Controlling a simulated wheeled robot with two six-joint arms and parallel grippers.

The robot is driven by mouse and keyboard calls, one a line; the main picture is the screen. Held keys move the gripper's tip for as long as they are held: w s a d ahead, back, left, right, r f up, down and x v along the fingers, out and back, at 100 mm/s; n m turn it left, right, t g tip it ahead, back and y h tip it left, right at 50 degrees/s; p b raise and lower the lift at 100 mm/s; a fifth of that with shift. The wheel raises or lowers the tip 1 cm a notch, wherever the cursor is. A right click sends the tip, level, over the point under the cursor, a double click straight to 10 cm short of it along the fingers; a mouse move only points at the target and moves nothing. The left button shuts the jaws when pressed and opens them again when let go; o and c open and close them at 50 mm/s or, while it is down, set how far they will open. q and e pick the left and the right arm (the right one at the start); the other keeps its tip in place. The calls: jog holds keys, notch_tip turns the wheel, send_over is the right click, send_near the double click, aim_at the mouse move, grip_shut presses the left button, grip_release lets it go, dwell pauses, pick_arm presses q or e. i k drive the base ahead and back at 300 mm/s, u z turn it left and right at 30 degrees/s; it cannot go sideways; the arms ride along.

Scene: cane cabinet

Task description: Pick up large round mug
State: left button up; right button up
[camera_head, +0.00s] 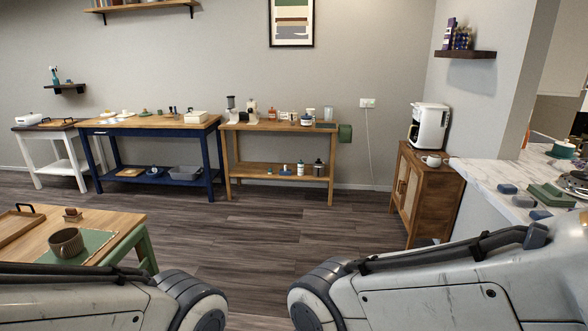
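Two mugs show, and I cannot tell for sure which one is the large round mug. A white round mug (432,160) stands upright on top of the wooden cane cabinet (428,186), in front of a white coffee maker. A brown ribbed mug (66,243) stands upright on a green mat on the near left table. My arm links show along the bottom edge, but neither gripper is in view. Both mugs stand apart from my arms.
A white coffee maker (429,127) stands on the cabinet behind the white mug. A marble counter (495,175) with several small items is on the right. The near wooden table (120,222) is at the left. The dark floor (270,235) between them is clear.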

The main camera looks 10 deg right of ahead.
aim_at(434, 160)
jog(key=u, duration=0.05)
jog(key=i, duration=2.05)
jog(key=z, duration=0.45)
jog(key=i, duration=2)
jog(key=z, duration=0.9)
jog(key=i, duration=1.35)
jog(key=z, duration=0.4)
